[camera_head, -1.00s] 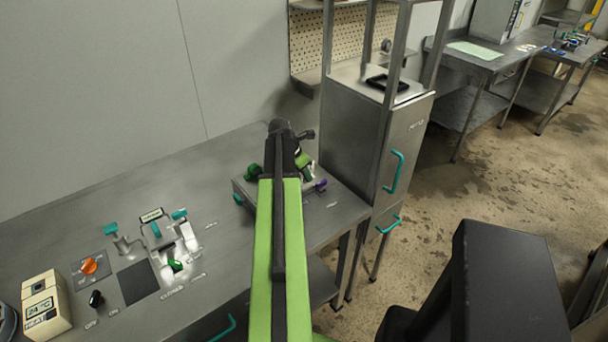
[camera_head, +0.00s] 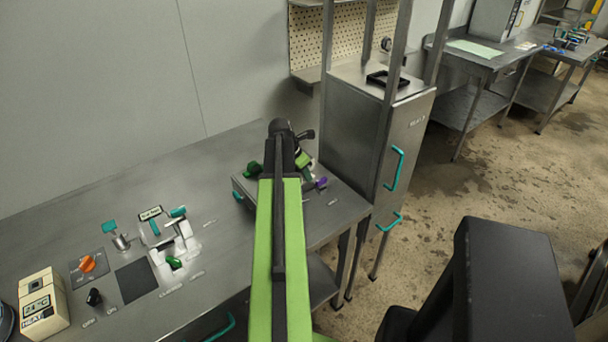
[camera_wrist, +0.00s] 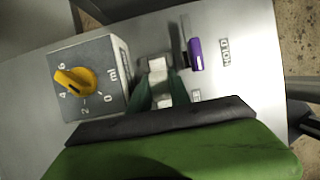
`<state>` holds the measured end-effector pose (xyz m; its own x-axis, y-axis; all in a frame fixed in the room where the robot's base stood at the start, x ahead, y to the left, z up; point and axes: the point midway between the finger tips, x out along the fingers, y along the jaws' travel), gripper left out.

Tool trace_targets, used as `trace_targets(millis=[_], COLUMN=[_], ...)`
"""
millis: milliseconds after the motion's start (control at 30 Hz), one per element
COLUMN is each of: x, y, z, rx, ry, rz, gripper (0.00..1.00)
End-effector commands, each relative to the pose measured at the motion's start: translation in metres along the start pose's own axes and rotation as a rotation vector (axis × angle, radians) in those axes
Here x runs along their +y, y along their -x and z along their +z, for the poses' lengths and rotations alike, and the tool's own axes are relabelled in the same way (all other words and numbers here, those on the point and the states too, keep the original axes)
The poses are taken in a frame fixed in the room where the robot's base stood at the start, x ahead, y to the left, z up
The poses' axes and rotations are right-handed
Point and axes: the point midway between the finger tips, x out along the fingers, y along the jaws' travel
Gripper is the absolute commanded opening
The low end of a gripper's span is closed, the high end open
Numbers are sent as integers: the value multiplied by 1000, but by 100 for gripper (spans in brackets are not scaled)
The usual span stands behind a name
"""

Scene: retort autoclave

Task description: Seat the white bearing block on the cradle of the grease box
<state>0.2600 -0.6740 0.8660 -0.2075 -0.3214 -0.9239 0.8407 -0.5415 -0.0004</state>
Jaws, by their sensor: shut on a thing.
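In the wrist view, the white bearing block (camera_wrist: 157,65) shows between the tips of the green fingers of my gripper (camera_wrist: 160,83), which is shut on it. The grey box with a yellow dial marked ml (camera_wrist: 90,78), apparently the grease box, stands just left of the fingers. The cradle cannot be made out clearly; the fingers and block cover that area, so I cannot tell whether the block touches it. In the head view, the box (camera_head: 241,187) is partly hidden behind my green arm, and the block is hidden there.
A purple lever (camera_wrist: 196,54) stands close to the right of the fingers, near a HOLD label. On the steel bench (camera_head: 110,195), a fixture with teal handles (camera_head: 170,240) and an orange knob (camera_head: 88,264) lie left of my arm. A steel cabinet (camera_head: 350,130) stands to the right.

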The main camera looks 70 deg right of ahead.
Motion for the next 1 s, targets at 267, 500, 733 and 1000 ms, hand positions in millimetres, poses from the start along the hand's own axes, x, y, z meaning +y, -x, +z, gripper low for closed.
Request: trace_targets(millis=[267,500,733,1000], x=[0,0,0,0], y=[0,-4,-9,-8], z=[0,-2,-4,-4], rx=[0,0,0,0], ry=[0,1,1,1], rz=[0,0,0,0], gripper=[0,0,0,0])
